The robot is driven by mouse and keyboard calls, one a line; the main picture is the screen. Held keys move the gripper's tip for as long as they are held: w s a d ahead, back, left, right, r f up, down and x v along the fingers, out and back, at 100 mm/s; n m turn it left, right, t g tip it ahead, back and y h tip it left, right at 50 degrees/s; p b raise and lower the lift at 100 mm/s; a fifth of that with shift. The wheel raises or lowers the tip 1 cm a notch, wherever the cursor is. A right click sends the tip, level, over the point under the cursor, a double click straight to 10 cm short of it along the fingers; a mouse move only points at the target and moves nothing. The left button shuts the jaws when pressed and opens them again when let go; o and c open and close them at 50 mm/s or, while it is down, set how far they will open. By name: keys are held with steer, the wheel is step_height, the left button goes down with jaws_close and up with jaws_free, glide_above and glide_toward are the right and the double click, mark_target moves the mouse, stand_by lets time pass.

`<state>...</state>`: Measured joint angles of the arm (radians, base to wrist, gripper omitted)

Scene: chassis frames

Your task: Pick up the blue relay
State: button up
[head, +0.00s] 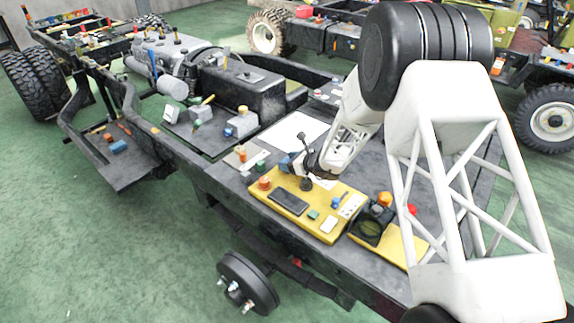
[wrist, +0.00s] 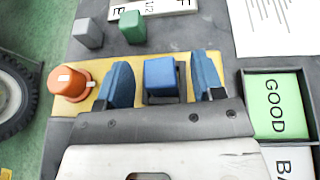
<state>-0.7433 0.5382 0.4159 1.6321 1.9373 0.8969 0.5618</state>
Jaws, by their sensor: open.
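The blue relay (wrist: 160,74) is a small blue block with a dark lower part, upright on a yellow plate (wrist: 62,106) in the wrist view. My gripper (wrist: 162,80) is open, with one blue finger on each side of the relay. A narrow gap shows on each side, so the fingers appear apart from it. The relay's lower front is hidden behind my gripper's dark body. In the head view my gripper (head: 300,170) is low over the chassis deck, and I cannot make out the relay apart from the blue finger there.
An orange knob (wrist: 70,80) stands left of the fingers. A green block (wrist: 132,27) and a grey block (wrist: 88,33) lie beyond. A dark tray (wrist: 243,102) with a green GOOD label is at the right. White paper (head: 292,134) lies flat on the deck.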

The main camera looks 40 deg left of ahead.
steer(key=c, duration=1)
steer(key=shift+r, duration=0.15)
steer(key=shift+r, duration=0.75)
step_height(320, 180, up, 2)
steer(key=shift+r, duration=0.1)
steer(key=s+d, duration=0.3)
steer(key=d, duration=0.1)
steer(key=s+d, duration=0.4)
steer(key=s+d+r, duration=0.1)
steer(key=s+d, duration=0.2)
steer(key=d, duration=0.1)
steer(key=shift+s+d, duration=0.1)
steer(key=shift+s, duration=0.1)
